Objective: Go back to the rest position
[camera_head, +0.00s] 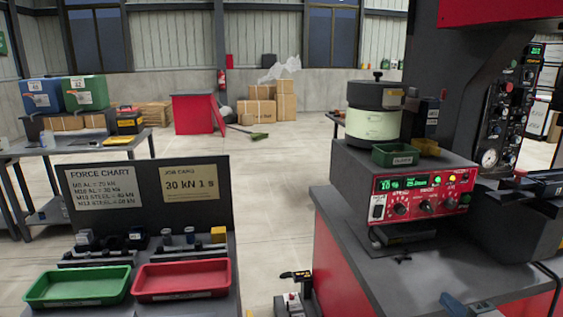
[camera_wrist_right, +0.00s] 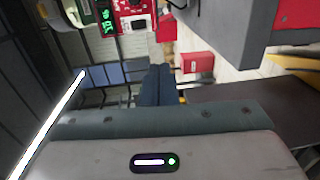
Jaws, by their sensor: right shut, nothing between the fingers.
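My left gripper does not show in either view.
The feeder's red control panel (camera_head: 424,194) stands on a red cabinet (camera_head: 345,265) to the right. A green tray (camera_head: 78,301) and a red tray (camera_head: 182,294) lie on the left table before a dark chart board (camera_head: 150,215).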

